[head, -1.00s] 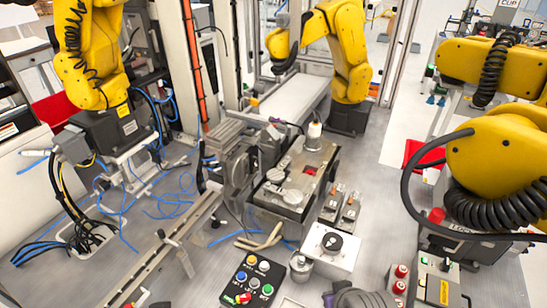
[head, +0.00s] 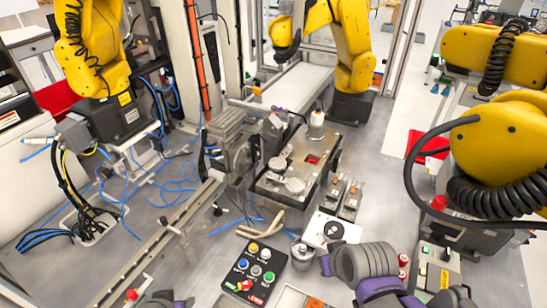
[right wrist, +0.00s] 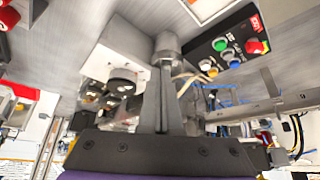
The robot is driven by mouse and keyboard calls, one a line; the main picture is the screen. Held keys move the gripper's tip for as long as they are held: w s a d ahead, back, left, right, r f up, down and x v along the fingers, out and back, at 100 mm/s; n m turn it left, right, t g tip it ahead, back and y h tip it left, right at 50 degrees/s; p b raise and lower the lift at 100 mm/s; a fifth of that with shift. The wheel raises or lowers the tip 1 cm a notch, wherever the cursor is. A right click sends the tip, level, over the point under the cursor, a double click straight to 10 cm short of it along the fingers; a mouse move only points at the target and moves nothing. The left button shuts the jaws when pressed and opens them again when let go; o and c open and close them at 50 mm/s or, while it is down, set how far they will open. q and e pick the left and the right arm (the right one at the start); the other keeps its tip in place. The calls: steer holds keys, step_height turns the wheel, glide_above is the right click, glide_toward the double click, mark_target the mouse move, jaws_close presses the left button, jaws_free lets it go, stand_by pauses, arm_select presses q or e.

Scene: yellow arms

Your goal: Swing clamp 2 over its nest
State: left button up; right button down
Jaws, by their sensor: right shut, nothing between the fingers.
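Two small lever devices with orange tips, which look like clamps, stand side by side right of the machined fixture block (head: 262,190) in the head view: one (head: 335,190) and another (head: 352,200). I cannot read which is clamp 2. Round metal parts (head: 294,186) sit on the block; I cannot tell which spot is the nest. In the right wrist view my right gripper (right wrist: 165,68) is shut and empty, its tips in front of a metal cylinder (right wrist: 166,45). My right arm shows low in the head view, its fingertips not discernible. Of my left arm only a piece shows; its fingers are not visible.
The metal cylinder also shows in the head view (head: 301,255), between the button box (head: 241,277) and a white box with a black knob (head: 318,238). Cream-coloured fingerlike pieces (head: 262,232) lie left of them. A long rail (head: 150,245) crosses the left side. Yellow robot arms surround the table.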

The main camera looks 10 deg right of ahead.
steer(key=w+a+r+n+y+b, duration=0.15)
steer(key=w+r, duration=0.25)
steer(key=w, duration=0.4)
steer(key=w+a+r+n+y, duration=0.1)
steer(key=w+r+n, duration=0.15)
steer(key=w, duration=0.55)
arm_select(q)
steer(key=f, duration=0.1)
steer(key=s+f, duration=0.1)
steer(key=s+f+b, duration=0.1)
steer(key=f, duration=0.1)
arm_select(e)
steer(key=n+y, duration=0.2)
steer(key=n, duration=0.1)
glide_toward(283, 158)
steer(key=a+r, duration=0.1)
steer(key=a, duration=0.3)
arm_select(q)
steer(key=shift+f, duration=0.1)
arm_select(e)
steer(key=shift+w+d+r+n+y, duration=0.1)
steer(key=shift+w+d+n+y, duration=0.15)
steer(key=shift+w+n, duration=0.15)
steer(key=x, duration=1)
steer(key=shift+s, duration=0.1)
arm_select(q)
steer(key=shift+a, duration=0.1)
arm_select(e)
steer(key=shift+s+d, duration=0.1)
